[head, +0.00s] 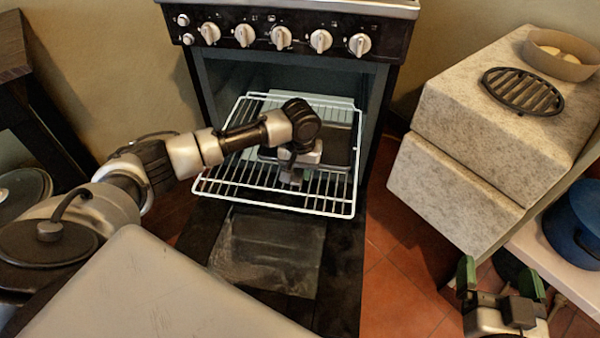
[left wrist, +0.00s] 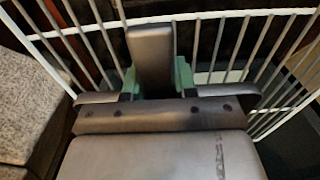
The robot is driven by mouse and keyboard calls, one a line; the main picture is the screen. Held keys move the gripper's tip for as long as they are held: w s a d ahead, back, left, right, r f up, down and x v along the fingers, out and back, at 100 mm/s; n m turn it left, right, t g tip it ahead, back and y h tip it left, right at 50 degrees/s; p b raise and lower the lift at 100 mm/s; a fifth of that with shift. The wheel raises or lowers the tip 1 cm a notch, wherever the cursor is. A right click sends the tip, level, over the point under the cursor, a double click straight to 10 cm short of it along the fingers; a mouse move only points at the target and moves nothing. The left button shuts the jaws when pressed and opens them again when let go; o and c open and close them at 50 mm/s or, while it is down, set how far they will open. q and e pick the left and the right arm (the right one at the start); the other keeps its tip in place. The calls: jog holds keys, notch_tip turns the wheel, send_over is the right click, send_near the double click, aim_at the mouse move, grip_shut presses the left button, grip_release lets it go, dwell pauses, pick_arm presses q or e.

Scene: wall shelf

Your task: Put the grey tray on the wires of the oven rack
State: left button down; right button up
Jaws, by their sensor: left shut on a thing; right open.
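The grey tray (head: 340,147) is dark and flat and lies level over the back part of the oven rack (head: 272,203). My left gripper (head: 292,174) is above the rack at the tray's near side. In the left wrist view its green fingers (left wrist: 157,78) are shut on a grey piece of the tray (left wrist: 151,48), with rack wires (left wrist: 215,45) below and to both sides. My arm and gripper hide part of the tray. I cannot tell whether the tray touches the wires. My right gripper (head: 499,272) is open and empty at the lower right.
The oven (head: 290,30) is open, with its door (head: 268,250) folded down below the pulled-out rack. Stone-textured blocks (head: 470,120) stand to the right, bearing a black grate (head: 522,92) and a round container (head: 560,55). A blue pot (head: 575,222) sits near the right gripper.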

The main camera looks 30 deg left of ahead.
pick_arm(q)
jog(key=shift+f, duration=0.1)
pick_arm(e)
jog(key=shift+r, duration=0.3)
jog(key=shift+f, duration=0.1)
pick_arm(q)
jog(key=c, duration=0.9)
grip_release()
pick_arm(e)
jog(key=shift+f, duration=0.1)
